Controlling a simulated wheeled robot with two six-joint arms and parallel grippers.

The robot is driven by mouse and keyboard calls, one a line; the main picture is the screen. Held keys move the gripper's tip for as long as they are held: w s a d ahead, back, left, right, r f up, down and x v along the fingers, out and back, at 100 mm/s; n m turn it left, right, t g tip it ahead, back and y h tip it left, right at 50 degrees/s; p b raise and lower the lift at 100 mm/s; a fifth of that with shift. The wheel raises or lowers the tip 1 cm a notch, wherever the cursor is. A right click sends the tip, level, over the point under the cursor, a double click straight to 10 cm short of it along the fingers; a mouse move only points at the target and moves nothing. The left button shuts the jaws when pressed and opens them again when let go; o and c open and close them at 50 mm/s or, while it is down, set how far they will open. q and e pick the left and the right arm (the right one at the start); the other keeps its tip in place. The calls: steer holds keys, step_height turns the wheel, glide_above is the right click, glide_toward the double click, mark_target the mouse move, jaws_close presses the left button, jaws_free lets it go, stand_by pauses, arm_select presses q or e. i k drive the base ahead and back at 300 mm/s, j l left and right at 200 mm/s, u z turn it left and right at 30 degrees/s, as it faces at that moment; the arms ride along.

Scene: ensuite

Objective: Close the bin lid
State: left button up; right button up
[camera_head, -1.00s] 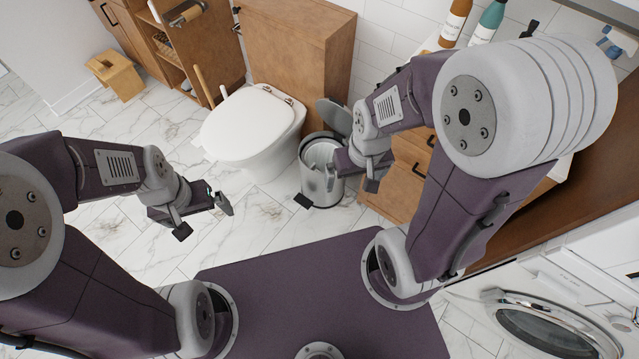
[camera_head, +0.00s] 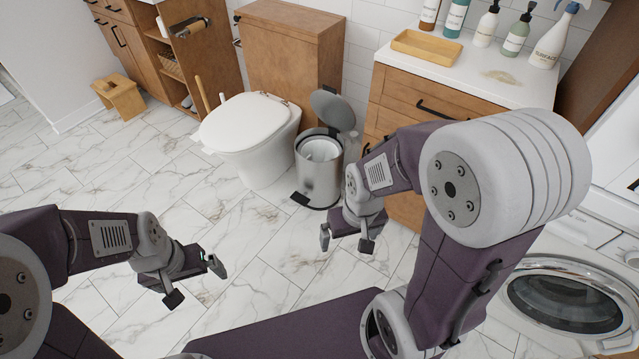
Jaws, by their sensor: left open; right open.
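A metal pedal bin (camera_head: 318,178) stands on the floor between the toilet and the wooden cabinet. Its round grey lid (camera_head: 332,109) is raised, tilted up at the back of the rim. The white inner bucket (camera_head: 321,150) shows inside. A dark pedal (camera_head: 299,199) sticks out at its front left base. My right gripper (camera_head: 345,242) is open and empty, in front of the bin and a little to its right in the picture, apart from it. My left gripper (camera_head: 197,284) is open and empty over bare floor, well left of the bin.
The white toilet (camera_head: 247,135) stands close on the bin's left. The wooden cabinet (camera_head: 432,95) with bottles on top stands to its right. A washing machine (camera_head: 560,300) is at lower right. A small wooden stool (camera_head: 120,96) is far left. The marble floor in front of the toilet is clear.

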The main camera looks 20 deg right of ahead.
mark_target(330, 106)
steer(key=i+l+u, duration=0.1)
steer(key=i+l, duration=0.5)
steer(key=i, duration=0.25)
steer(key=i+l+u, duration=0.15)
steer(key=i+l, duration=0.55)
steer(key=i, duration=0.15)
